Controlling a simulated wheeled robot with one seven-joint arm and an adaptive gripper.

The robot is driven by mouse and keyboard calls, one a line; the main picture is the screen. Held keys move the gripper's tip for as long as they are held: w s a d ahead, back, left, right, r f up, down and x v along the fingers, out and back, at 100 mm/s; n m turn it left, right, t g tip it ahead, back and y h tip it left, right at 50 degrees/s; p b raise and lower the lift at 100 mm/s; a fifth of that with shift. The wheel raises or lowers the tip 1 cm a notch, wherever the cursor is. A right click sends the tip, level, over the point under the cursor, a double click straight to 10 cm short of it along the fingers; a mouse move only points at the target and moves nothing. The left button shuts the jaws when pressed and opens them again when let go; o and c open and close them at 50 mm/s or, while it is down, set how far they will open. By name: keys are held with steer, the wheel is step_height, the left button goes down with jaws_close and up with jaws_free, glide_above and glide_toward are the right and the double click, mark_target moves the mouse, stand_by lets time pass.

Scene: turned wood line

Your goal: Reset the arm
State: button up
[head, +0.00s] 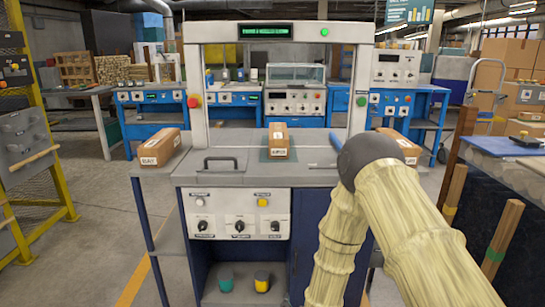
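My arm (385,220) fills the lower right of the head view. Its two links wear a pale yellow ribbed sleeve and meet at a dark grey rounded joint (368,154) over the right side of the workstation (225,178). My gripper does not show in this view, so I cannot see whether it is open or holds anything. A small blue piece (335,141) shows just left of the grey joint; I cannot tell what it belongs to.
Labelled brown blocks lie at the left (160,147), middle (278,141) and right (400,146) of the workstation, the right one partly behind my arm. An upright frame (195,75) surrounds the opening. A yellow rack (48,120) stands left; a bench (500,147) stands right.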

steer(key=s+d+f+n+g, duration=0.1)
steer(key=s+d+f+g, duration=0.3)
steer(key=s, duration=0.5)
steer(key=s+d+f+n+g, duration=0.15)
steer(key=s+d+f, duration=0.35)
steer(key=s, duration=0.5)
steer(key=s+d+f+g, duration=0.3)
steer(key=s+f+g, duration=0.15)
steer(key=s, duration=0.45)
steer(key=s+d+g, duration=0.3)
steer(key=s+d, duration=0.1)
steer(key=s, duration=1)
step_height(320, 180, up, 22)
steer(key=p, duration=2.3)
steer(key=shift+a+r+h, duration=0.25)
steer(key=shift+a+h, duration=0.05)
